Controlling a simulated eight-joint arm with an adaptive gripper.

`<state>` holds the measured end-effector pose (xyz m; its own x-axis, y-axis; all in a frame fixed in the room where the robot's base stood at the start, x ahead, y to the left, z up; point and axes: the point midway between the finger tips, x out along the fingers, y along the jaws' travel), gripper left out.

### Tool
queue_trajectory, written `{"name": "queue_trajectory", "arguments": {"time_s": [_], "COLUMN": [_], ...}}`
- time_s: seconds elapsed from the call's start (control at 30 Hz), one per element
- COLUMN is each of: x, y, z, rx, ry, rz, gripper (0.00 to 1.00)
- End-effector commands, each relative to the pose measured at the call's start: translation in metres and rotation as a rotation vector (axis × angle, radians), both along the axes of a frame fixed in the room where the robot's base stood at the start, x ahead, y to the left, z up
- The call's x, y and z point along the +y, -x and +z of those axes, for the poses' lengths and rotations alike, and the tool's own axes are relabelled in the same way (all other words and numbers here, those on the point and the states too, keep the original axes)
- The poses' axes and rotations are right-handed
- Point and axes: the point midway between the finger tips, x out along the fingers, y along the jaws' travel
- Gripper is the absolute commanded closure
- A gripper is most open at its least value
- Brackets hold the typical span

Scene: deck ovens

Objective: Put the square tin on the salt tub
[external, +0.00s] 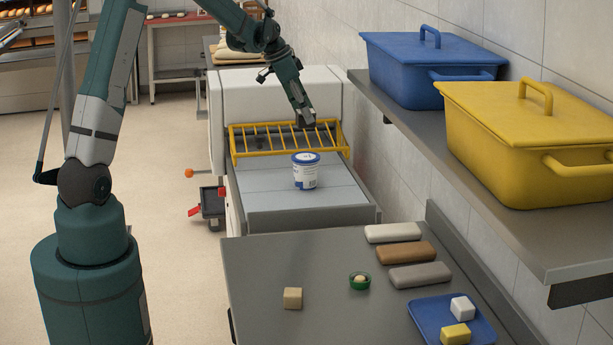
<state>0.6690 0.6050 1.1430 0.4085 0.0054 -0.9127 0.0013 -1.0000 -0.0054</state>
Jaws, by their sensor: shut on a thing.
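A white tub with a blue lid and blue markings (305,172), which looks to be the salt tub, stands upright on the grey bed of the machine. My gripper (305,122) is above and behind the tub in the picture, in front of the yellow guard, pointing down. It is shut on a small dark thing (307,126), apparently the square tin; its shape is hard to make out at this size. The held thing appears apart from the tub's lid.
A yellow barred guard (240,143) crosses the machine behind the tub. A right-hand shelf carries blue (410,75) and yellow (510,150) bins.

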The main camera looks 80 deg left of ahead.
Motion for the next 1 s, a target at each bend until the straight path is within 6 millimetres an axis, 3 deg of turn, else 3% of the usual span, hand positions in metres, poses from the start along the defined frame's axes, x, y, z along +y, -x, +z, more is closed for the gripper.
{"name": "queue_trajectory", "arguments": {"time_s": [0.27, 0.7, 1.0], "x": [0.0, 0.0, 0.0], "y": [0.0, 0.0, 0.0], "z": [-0.008, -0.059, -0.062], "rx": [0.0, 0.0, 0.0], "ry": [0.0, 0.0, 0.0], "rz": [-0.001, -0.001, -0.001], "gripper": [0.79, 0.79, 0.79]}}
